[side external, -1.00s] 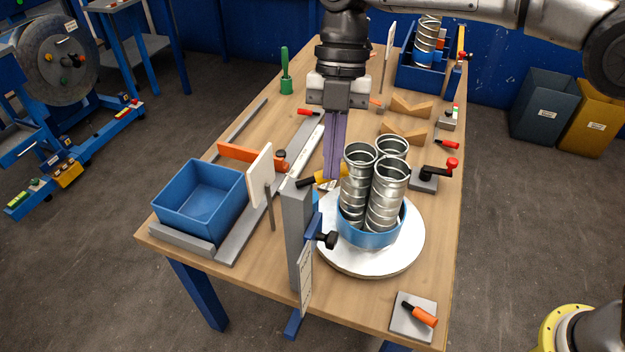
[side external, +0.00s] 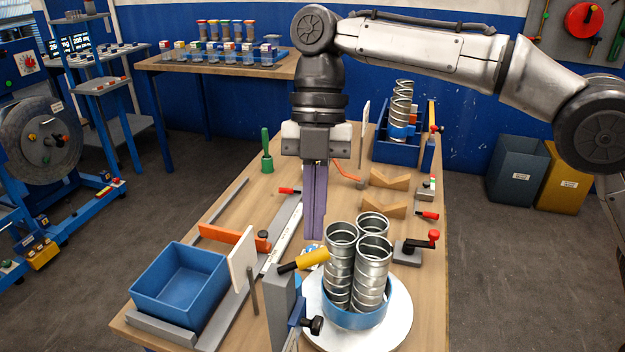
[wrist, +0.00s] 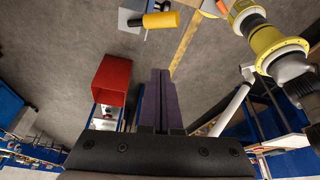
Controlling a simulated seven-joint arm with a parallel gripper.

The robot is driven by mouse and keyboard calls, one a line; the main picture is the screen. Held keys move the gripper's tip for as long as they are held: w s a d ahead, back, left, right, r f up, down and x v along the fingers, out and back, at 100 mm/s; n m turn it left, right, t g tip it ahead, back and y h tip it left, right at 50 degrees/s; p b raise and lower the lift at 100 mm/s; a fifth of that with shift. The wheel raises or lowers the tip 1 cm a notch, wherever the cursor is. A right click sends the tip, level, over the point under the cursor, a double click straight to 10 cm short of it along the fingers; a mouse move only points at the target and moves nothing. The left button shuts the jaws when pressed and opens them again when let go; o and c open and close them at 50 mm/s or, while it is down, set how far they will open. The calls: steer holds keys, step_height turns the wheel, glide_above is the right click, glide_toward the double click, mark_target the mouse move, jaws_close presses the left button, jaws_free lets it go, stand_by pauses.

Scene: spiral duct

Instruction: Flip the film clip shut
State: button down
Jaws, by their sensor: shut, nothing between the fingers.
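A lever with a yellow grip (side external: 312,258) and a black end sits at the top of a grey post (side external: 279,305); it appears to be the film clip, though I cannot be sure. It sticks out rightward and slightly up, toward the ducts. It also shows at the top of the wrist view (wrist: 161,19). My gripper (side external: 313,239) points down with its long purple fingers together and empty. In the side view its tips appear just above the yellow grip, apart from it. The fingers also show in the wrist view (wrist: 160,75).
Three spiral ducts (side external: 371,270) stand in a blue ring (side external: 355,318) on a white turntable (side external: 400,330), right of the post. A blue bin (side external: 180,285) and a white panel (side external: 241,258) stand left. A red-knobbed crank (side external: 415,247) is at right.

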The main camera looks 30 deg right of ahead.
steer(key=shift+v, duration=2.55)
steer(key=shift+a, duration=0.15)
